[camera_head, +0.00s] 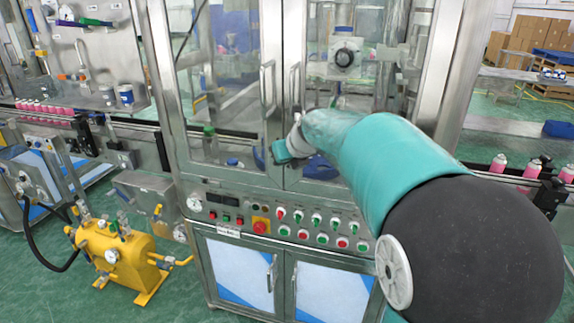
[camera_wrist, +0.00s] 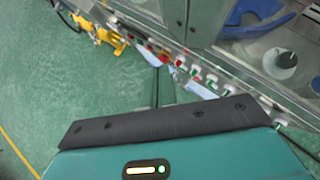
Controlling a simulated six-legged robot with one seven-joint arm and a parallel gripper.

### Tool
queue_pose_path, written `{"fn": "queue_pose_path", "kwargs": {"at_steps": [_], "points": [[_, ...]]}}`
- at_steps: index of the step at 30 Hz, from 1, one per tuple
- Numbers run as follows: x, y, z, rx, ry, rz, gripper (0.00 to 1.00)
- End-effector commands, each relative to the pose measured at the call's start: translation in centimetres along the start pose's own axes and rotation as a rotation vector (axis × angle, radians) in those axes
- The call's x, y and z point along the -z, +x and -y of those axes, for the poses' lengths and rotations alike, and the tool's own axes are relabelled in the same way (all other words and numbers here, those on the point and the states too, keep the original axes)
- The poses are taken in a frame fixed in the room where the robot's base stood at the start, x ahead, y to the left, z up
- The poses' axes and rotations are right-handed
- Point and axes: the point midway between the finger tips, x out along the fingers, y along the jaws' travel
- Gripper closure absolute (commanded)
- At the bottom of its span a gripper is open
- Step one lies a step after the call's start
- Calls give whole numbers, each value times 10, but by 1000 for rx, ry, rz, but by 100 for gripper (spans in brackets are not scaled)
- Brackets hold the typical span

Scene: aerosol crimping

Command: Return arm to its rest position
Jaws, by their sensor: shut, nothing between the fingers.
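My teal arm reaches from the lower right of the head view toward the glass doors of a steel crimping cabinet (camera_head: 225,100). My gripper (camera_head: 281,153) is the small teal and grey end in front of the doors, close to the door handles. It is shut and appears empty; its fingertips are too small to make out. I cannot tell whether it touches the door. The wrist view looks down past a teal and black part of my own arm to the cabinet's lower front and the green floor.
The cabinet has long door handles (camera_head: 267,88) and a panel of colored buttons (camera_head: 285,229). A yellow tank unit (camera_head: 118,250) stands at the lower left. Pink cans (camera_head: 45,107) line the conveyor at left; more cans (camera_head: 498,163) stand at right. Green floor lies open at lower left.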

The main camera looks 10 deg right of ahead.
Motion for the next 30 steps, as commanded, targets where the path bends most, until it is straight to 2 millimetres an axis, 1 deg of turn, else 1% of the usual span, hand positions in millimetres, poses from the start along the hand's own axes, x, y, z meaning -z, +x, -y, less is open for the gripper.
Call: {"fn": "queue_pose_path", "kwargs": {"at_steps": [1,5,8,11,15,17,24,26,30], "points": [[-1,-5,-3,-1,-1,2,100],[1,-13,-7,-1,-30,-2,100],[9,-27,-12,-7,-143,-10,100],[25,-48,-20,-20,-353,-26,100],[56,-82,-35,-45,-721,-53,100],[71,-95,-41,-58,-881,-65,100],[132,-142,-62,-120,-1526,-109,100],[148,-152,-67,-141,-1687,-122,100],[188,-173,-77,-196,-2064,-150,100]]}}
